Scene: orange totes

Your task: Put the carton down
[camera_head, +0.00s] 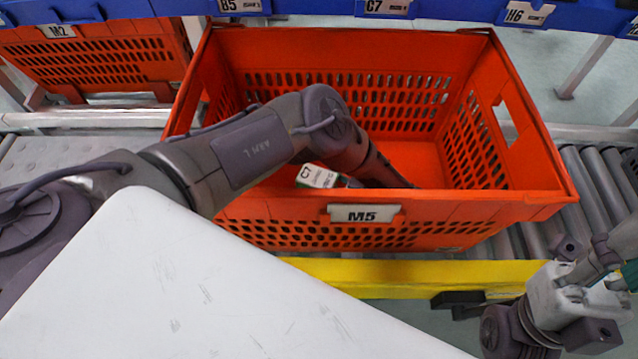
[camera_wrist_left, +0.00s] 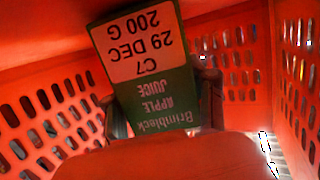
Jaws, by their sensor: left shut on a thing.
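The carton (camera_wrist_left: 150,60) is green with a pink label reading C7, 29 DEC, 200 G and Brimbleck apple juice, upside down in the left wrist view. My left gripper (camera_wrist_left: 163,106) is shut on it, one finger on each side. In the head view the carton's white C7 end (camera_head: 318,175) shows inside the orange tote M5 (camera_head: 265,209), just behind the front wall. My left arm reaches over the tote's left side, and the front wall partly hides the gripper. I cannot tell whether the carton touches the tote floor. My right gripper (camera_head: 545,320) is at the lower right, outside the tote.
The visible tote floor (camera_head: 410,155) right of my left arm is bare. The tote stands on a roller conveyor (camera_head: 590,190) behind a yellow rail (camera_head: 385,274). Another orange tote M2 (camera_head: 90,62) is at the far left. Blue bins with labels (camera_head: 450,10) line the top.

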